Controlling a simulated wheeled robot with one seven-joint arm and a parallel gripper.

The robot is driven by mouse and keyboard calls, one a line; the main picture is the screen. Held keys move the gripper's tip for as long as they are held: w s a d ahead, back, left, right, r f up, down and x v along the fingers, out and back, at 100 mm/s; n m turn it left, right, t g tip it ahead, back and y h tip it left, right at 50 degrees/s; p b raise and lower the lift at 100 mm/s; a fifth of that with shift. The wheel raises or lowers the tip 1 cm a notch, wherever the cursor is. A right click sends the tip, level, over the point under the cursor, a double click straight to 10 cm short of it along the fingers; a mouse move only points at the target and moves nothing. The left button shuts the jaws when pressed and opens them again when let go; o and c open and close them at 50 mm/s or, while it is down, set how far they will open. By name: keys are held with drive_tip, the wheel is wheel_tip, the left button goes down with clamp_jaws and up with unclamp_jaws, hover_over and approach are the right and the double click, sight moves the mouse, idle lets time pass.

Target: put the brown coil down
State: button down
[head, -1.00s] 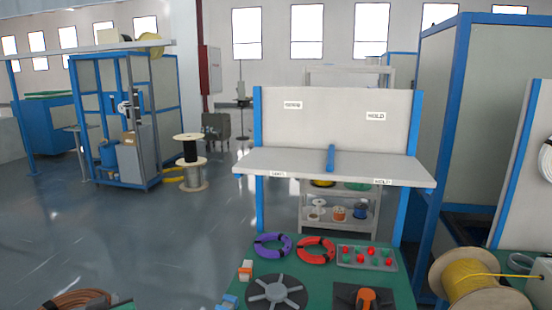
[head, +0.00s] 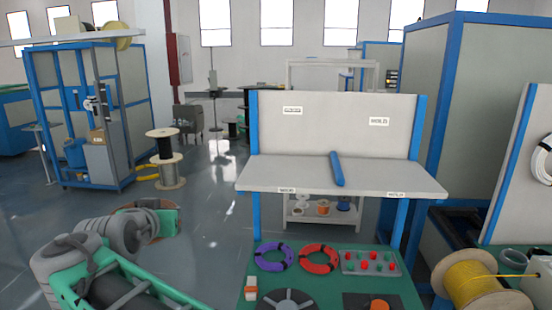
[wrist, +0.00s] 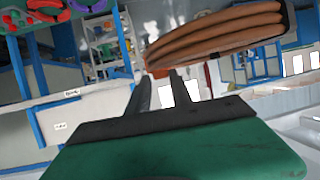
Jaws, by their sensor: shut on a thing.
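The brown coil (wrist: 215,38) is a thick bundle of several strands with a dark band at its right end, in the upper right of the wrist view. My gripper (wrist: 160,76) is shut on its near side, with the two dark fingers close together at the strands. In the head view the coil (head: 178,217) is at the lower left, held in the air above the floor and largely hidden by my arm. A grey shelf table (head: 345,179) with blue posts and small label plates stands in the middle.
A blue bar (head: 337,169) lies across the middle of the shelf table. A purple coil (head: 273,257) and a red coil (head: 319,258) lie on the green worktop (head: 345,281) below, beside a tray (head: 370,262) of red and green parts. A yellow cable spool (head: 470,283) stands at the right.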

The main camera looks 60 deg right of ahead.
drive_tip(key=s+d+r+m+g+h+p, duration=0.1)
drive_tip(key=s+d+r+m+g+p, duration=0.4)
drive_tip(key=s+d+r, duration=0.5)
drive_tip(key=s+d+r+m+g+h+p, duration=0.1)
drive_tip(key=s+d+r+m+g+p, duration=0.35)
drive_tip(key=s+d, duration=0.8)
drive_tip(key=m+g+p, duration=0.1)
drive_tip(key=g+p, duration=0.1)
drive_tip(key=p, duration=0.2)
hover_over(303, 182)
drive_tip(key=f, duration=0.7)
drive_tip(key=shift+s+a+f, duration=0.1)
drive_tip(key=shift+a+f, duration=0.1)
drive_tip(key=shift+f, duration=0.2)
wheel_tip(303, 182, down, 3)
drive_tip(key=shift+d+r, duration=0.1)
drive_tip(key=shift+f, duration=0.45)
drive_tip(key=c, duration=1.1)
unclamp_jaws()
drive_tip(key=shift+c, duration=0.2)
